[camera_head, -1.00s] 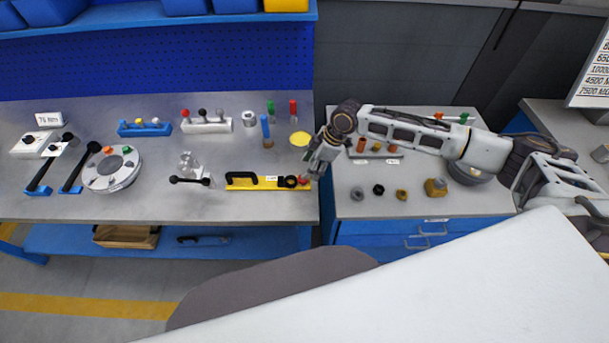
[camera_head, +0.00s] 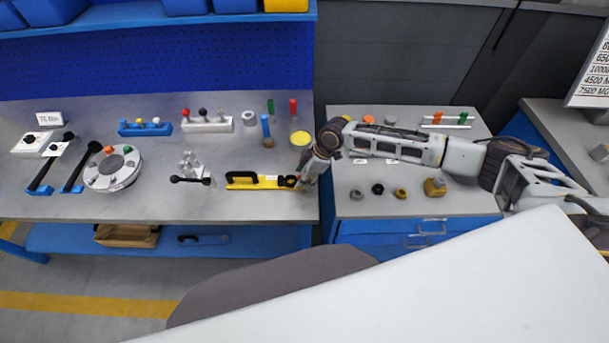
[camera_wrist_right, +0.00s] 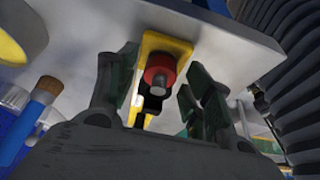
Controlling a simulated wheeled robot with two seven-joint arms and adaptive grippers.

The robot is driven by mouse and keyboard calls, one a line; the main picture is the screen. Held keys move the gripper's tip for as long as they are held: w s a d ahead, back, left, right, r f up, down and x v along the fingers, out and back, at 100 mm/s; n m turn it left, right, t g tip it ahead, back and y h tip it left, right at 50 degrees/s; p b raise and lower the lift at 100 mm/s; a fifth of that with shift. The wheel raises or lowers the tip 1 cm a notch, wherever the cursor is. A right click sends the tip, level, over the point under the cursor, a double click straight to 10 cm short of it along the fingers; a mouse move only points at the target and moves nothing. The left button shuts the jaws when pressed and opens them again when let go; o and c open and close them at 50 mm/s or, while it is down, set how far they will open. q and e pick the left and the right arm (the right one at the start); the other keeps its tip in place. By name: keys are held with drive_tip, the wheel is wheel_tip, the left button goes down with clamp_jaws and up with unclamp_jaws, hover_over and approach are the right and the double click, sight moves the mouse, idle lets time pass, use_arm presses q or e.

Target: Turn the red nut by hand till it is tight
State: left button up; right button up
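The red nut (camera_wrist_right: 160,70) sits on a grey threaded stud at the end of a yellow bar (camera_wrist_right: 168,43) in the right wrist view. In the head view the yellow bar (camera_head: 240,183) with its black handle lies at the bench's front right, its right end mostly hidden by my right gripper (camera_head: 305,179). In the right wrist view the two green-padded fingers of my right gripper (camera_wrist_right: 161,82) stand apart, one on each side of the nut, with visible gaps; I see no contact. My left gripper is not in view.
The round flanged piece (camera_head: 112,168) with coloured knobs stands at the left. A green-tipped and a red-tipped post (camera_head: 293,108) and a yellow disc (camera_head: 300,138) stand behind my gripper. Loose nuts (camera_head: 378,189) lie on the right bench (camera_head: 350,207).

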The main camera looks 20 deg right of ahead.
drive_tip(key=c, duration=0.8)
drive_tip(key=shift+m+t+p, duration=0.3)
drive_tip(key=shift+m+p, duration=0.5)
drive_tip(key=shift+p, duration=0.25)
drive_tip(key=shift+c, duration=0.2)
drive_tip(key=o, duration=1)
drive_tip(key=shift+r, duration=0.1)
drive_tip(key=shift+v, duration=5.9)
drive_tip(key=shift+a, duration=0.1)
